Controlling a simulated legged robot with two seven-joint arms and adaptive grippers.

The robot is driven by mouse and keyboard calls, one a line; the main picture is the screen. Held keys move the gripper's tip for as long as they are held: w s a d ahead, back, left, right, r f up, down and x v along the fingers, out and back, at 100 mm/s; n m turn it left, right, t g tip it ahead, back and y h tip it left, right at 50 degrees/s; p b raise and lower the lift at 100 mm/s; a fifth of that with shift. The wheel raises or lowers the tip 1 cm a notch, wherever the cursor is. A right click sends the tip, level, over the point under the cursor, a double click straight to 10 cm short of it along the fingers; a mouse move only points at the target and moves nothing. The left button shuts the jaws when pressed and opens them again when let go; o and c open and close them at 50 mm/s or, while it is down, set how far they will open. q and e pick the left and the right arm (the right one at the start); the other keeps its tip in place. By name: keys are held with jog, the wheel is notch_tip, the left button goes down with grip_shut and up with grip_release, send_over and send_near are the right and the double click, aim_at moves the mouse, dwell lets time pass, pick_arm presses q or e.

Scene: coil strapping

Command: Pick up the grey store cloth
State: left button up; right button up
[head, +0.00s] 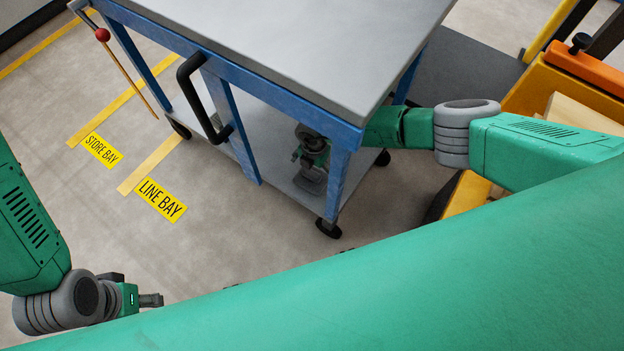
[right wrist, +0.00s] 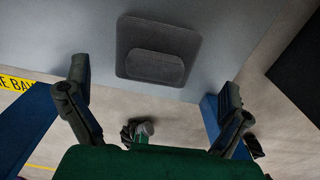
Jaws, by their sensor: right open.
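The grey cloth (right wrist: 155,50) is a dark, folded pad with a smaller raised fold on top, on the lower shelf of the blue cart. In the head view the cloth (head: 310,183) lies just beneath my right gripper (head: 313,152), partly hidden by it. My right gripper reaches in under the cart top. In the right wrist view my right gripper (right wrist: 155,83) is open and empty, its fingers spread wider than the cloth and apart from it. My left gripper (head: 150,300) is at the lower left over the floor, well away from the cart; its opening is unclear.
The blue cart (head: 255,70) has a grey top above the shelf (head: 240,140), and blue legs close to my right arm. A handle (head: 195,100) sticks out at its left.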

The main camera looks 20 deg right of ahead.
aim_at(312, 173)
jog(key=shift+f, duration=0.25)
jog(key=shift+a+f+b, duration=0.1)
jog(key=shift+f+b, duration=0.3)
jog(key=shift+b, duration=0.1)
jog(key=f+b, duration=0.1)
jog(key=f, duration=0.1)
jog(key=f+b, duration=0.2)
jog(key=shift+a, duration=0.4)
jog(key=shift+d+r, duration=0.15)
jog(key=shift+d, duration=0.15)
jog(key=c, duration=1)
jog(key=shift+c, duration=0.2)
